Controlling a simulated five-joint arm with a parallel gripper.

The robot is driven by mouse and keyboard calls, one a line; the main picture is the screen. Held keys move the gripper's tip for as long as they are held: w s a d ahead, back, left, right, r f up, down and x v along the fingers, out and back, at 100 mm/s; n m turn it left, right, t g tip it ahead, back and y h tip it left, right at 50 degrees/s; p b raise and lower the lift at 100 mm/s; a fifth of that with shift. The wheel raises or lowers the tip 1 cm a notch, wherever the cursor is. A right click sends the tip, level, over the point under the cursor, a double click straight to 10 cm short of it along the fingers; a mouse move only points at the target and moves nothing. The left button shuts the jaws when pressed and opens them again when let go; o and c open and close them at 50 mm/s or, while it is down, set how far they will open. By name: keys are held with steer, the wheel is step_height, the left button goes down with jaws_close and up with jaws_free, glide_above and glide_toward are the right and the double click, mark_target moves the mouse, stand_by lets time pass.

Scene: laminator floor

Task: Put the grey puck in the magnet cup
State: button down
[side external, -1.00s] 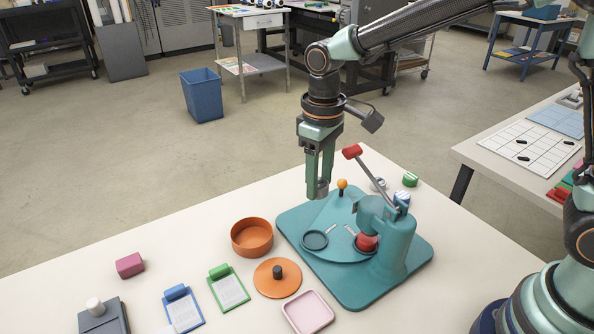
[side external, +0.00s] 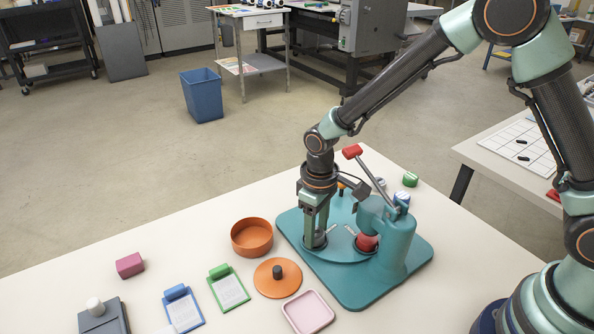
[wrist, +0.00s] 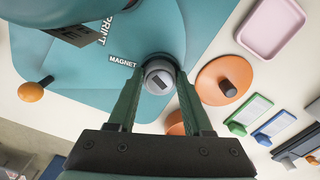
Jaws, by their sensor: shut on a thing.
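My gripper (side external: 314,232) points straight down at the near left of the teal press (side external: 397,245). Its fingers are shut on the grey puck (wrist: 159,80), which shows between the fingertips in the wrist view. The magnet cup (wrist: 158,58) is a dark round ring beside the MAGNET label, directly under the puck and mostly hidden by it. In the side view the fingertips and puck are down at the cup (side external: 304,240). I cannot tell whether the puck rests on the cup floor or is still slightly above it.
An orange bowl (side external: 251,237), an orange lid (side external: 277,279) and a pink tray (side external: 307,312) lie to the left and front.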

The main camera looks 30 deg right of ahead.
steer(key=shift+f, duration=0.15)
steer(key=shift+c, duration=1.6)
jaws_free()
step_height(320, 180, up, 12)
steer(key=shift+r, duration=0.2)
steer(key=shift+r, duration=0.1)
